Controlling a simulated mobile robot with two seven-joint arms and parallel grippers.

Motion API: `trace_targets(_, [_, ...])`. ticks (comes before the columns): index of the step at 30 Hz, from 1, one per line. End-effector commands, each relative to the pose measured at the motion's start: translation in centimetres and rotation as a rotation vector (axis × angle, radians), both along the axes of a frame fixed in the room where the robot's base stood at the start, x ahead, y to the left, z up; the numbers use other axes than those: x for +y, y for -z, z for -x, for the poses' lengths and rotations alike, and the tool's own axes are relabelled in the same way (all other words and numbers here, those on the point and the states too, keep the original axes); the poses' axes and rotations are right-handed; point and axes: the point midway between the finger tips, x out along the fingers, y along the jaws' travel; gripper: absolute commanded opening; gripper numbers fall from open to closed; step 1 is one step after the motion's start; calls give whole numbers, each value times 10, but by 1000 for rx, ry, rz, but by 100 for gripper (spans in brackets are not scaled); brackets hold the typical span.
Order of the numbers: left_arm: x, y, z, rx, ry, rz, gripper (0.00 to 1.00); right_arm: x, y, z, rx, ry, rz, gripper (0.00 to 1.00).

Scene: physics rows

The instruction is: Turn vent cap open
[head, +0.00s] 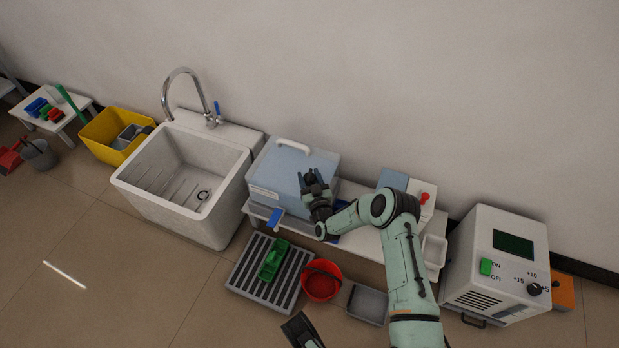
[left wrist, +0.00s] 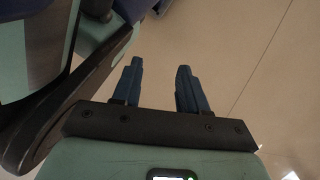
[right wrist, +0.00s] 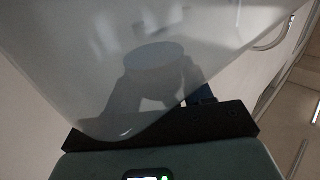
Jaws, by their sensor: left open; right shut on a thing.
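A large box with a pale blue lid and a white handle (head: 293,146) stands on a low white bench beside the sink. My right gripper (head: 313,180) is over the right part of the lid, seen from above. In the right wrist view a round pale cap (right wrist: 154,55) shows on a pale, seemingly see-through surface. The right fingers (right wrist: 160,92) show only dimly there, one on each side below the cap, shut on it; the exact contact is blurred. In the left wrist view my left gripper (left wrist: 160,82) is open and empty, above bare floor.
A white sink (head: 180,182) stands left of the box. A grey slatted rack (head: 243,267) with a green item, a red bucket (head: 321,281) and a grey tray (head: 367,304) lie in front. A white machine (head: 497,262) with knobs stands right.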

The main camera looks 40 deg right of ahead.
Motion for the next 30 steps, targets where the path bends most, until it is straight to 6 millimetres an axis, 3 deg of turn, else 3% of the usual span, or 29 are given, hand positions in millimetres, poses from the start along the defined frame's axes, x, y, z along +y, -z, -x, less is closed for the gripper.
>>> trace_targets(7, [-2,-10,-19,-61,7,-4,43,2,-1,-1,-2,141,-1,21])
trace_targets(20, [-3,-11,-23,-74,8,-4,43,0,1,0,1,209,0,21])
trace_targets(21, [-3,-11,-22,-73,8,-5,43,0,0,0,1,208,0,54])
trace_targets(23, [-2,-11,-22,-73,8,-5,43,0,0,0,1,208,0,70])
trace_targets(30, [-3,-11,-22,-73,7,-5,43,0,0,0,1,208,0,70])
